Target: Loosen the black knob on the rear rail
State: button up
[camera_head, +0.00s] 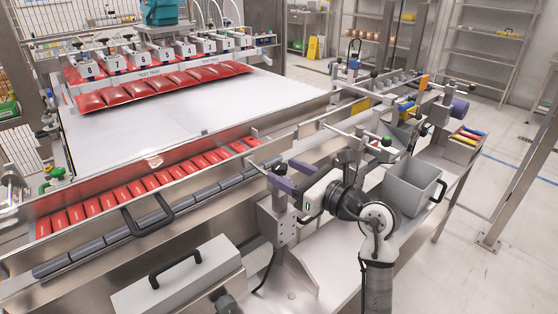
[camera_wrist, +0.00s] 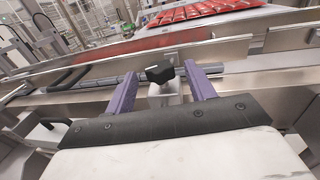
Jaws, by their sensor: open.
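A black lobed knob (camera_wrist: 160,73) sits on a pale metal block at a rail in the wrist view. My gripper (camera_wrist: 160,68) has two purple fingers, spread apart with the knob between them. I see gaps on both sides, and no clear contact. In the head view my gripper (camera_head: 283,184) is at the rail beside the conveyor, and a dark knob (camera_head: 280,169) shows just above its fingers. My white wrist housing follows behind it to the right. The knob's stem is mostly hidden.
A row of red packs (camera_head: 150,185) lies in the channel behind the rail. A grey bin (camera_head: 411,186) stands right of my arm, and a grey handled cover (camera_head: 180,277) is at the front. Other rails, posts and coloured knobs crowd the back right.

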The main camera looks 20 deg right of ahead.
aim_at(286, 172)
jog(key=shift+p+x, duration=0.35)
jog(key=shift+x, duration=1.15)
jog(key=shift+c, duration=0.2)
jog(key=shift+f, duration=0.1)
jog(key=c, duration=0.9)
